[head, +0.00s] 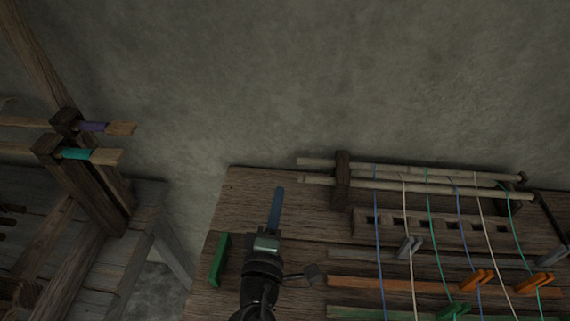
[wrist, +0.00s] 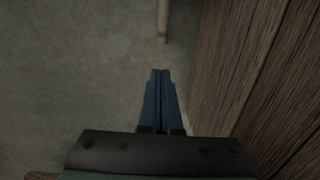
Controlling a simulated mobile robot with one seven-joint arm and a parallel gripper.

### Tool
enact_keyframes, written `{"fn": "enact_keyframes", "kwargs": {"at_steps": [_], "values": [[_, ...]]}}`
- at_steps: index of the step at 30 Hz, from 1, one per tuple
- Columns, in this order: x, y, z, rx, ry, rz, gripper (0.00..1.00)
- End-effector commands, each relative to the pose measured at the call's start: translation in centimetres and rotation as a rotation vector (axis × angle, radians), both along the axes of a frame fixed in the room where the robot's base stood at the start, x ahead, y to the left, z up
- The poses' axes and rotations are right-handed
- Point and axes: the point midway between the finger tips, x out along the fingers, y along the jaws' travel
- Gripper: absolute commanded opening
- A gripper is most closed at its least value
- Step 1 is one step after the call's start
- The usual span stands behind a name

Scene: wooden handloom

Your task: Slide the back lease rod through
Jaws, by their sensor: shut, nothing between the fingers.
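The back lease rod (head: 316,162) is a pale round rod lying across the far edge of the wooden table. It rests at a dark wooden block (head: 342,182), and its left end sticks out past it. A similar front rod (head: 317,182) lies just nearer. Coloured threads cross the rods. My gripper (head: 279,190) is shut and empty, its blue fingers pointing to the far edge, left of the rod ends. In the wrist view the shut fingers (wrist: 160,73) lie below a pale rod end (wrist: 163,30), apart from it; I cannot tell which rod this is.
A slotted wooden rack (head: 450,230) stands in front of the rods. Orange (head: 477,280), green and grey clips sit on strips along the threads. A green block (head: 220,260) lies left of my arm. Loom beams (head: 90,190) stand at the left; a wall is behind.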

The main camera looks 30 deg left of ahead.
Motion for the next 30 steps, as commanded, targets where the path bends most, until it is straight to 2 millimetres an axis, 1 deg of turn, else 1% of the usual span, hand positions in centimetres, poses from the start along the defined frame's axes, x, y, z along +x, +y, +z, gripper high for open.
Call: {"fn": "enact_keyframes", "kwargs": {"at_steps": [1,6,12,15,21,30], "values": [[1.0,0.3,0.2,0.001,-0.002,-0.001,0.00],[3.8,1.3,0.1,0.001,-0.002,-0.001,0.00],[6.4,2.3,0.0,0.000,-0.001,-0.001,0.00],[7.2,2.6,-0.1,-0.001,-0.001,-0.001,0.00],[7.9,2.8,-0.1,-0.001,-0.001,-0.001,0.00],[7.9,2.8,-0.1,-0.001,0.000,-0.001,0.00]]}}
